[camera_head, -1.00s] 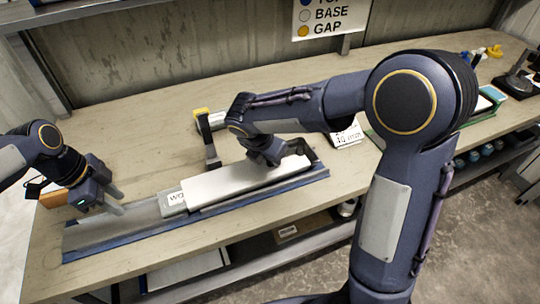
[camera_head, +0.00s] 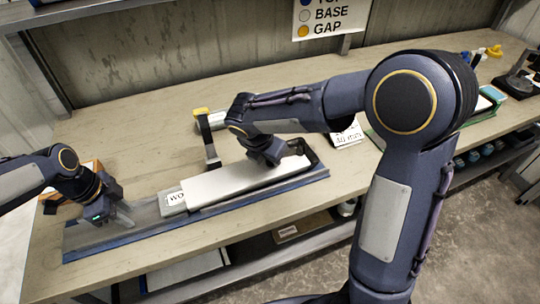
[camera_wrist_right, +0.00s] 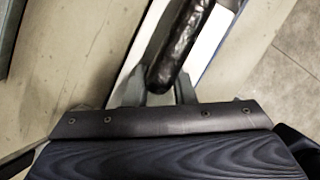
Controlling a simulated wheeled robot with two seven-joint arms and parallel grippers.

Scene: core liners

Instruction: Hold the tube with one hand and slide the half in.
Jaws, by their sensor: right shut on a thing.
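A long white half (camera_head: 235,180) lies lengthwise in a blue-edged channel (camera_head: 255,203) on the bench. A dark, glossy core (camera_wrist_right: 182,40) lies along it in the right wrist view. A grey tube (camera_head: 150,211) with a white label lies in the channel's left part, at the half's left end. My right gripper (camera_head: 268,162) is over the half's right part, its fingers (camera_wrist_right: 164,92) on either side of the core's near end, shut on the half. My left gripper (camera_head: 118,214) is low at the grey tube; its fingertips are hard to make out.
A printed card (camera_head: 348,135) lies to the right, partly behind my right arm. An orange box (camera_head: 88,170) sits behind my left gripper. The bench's front edge runs close below the channel.

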